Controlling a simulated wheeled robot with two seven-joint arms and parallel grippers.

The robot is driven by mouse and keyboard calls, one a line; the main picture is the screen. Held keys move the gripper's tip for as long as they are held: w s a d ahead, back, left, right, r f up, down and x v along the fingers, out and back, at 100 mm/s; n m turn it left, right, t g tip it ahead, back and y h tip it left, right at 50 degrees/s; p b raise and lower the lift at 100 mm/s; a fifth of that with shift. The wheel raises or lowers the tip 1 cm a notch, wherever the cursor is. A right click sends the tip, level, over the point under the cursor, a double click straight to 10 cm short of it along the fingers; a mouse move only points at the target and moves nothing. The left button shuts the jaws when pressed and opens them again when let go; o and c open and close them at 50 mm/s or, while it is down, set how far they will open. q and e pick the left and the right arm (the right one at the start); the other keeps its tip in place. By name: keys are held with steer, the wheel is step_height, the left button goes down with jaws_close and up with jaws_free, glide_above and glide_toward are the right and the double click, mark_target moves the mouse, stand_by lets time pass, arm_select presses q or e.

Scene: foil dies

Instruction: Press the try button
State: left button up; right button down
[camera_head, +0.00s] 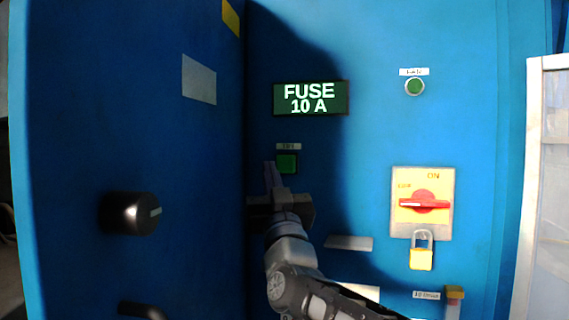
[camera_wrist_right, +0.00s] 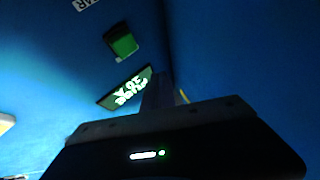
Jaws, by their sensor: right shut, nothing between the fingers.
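The square green button (camera_head: 287,164), under a small blurred label that seems to read TRY, is on the blue cabinet panel below the display. It also shows in the right wrist view (camera_wrist_right: 122,42), upper left of the fingers. My right gripper (camera_head: 270,168) is shut and empty. Its fingertips are just left of and slightly below the button in the head view; whether they touch the panel I cannot tell. The fingers show dark in the right wrist view (camera_wrist_right: 159,80), apart from the button in the picture. My left gripper is not in view.
The display (camera_head: 310,98) reads FUSE 10 A. A round green button (camera_head: 414,87) is at upper right. A red rotary switch (camera_head: 424,203) on a yellow plate has a padlock (camera_head: 421,257) below. A black knob (camera_head: 133,213) sticks out of the left panel, near the inner corner.

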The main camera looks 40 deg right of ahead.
mark_target(281, 170)
steer(key=shift+w+d+p, duration=0.2)
steer(key=shift+w+d, duration=0.45)
steer(key=shift+d, duration=0.25)
steer(key=shift+w+d+p, duration=0.25)
steer(key=shift+w+d, duration=0.4)
steer(key=shift+d, duration=0.3)
steer(key=shift+w+d+p, duration=0.2)
steer(key=shift+w+d, duration=0.45)
steer(key=shift+d, duration=0.25)
steer(key=shift+w+d, duration=0.2)
steer(key=shift+d, duration=0.15)
steer(key=shift+w+d+b, duration=0.3)
steer(key=shift+d, duration=0.15)
stand_by(0.7)
stand_by(0.3)
steer(key=shift+s+a+f+b, duration=0.15)
steer(key=shift+s+a+b, duration=0.15)
steer(key=shift+a+b, duration=0.25)
steer(key=shift+s+a, duration=0.2)
steer(key=shift+a, duration=0.05)
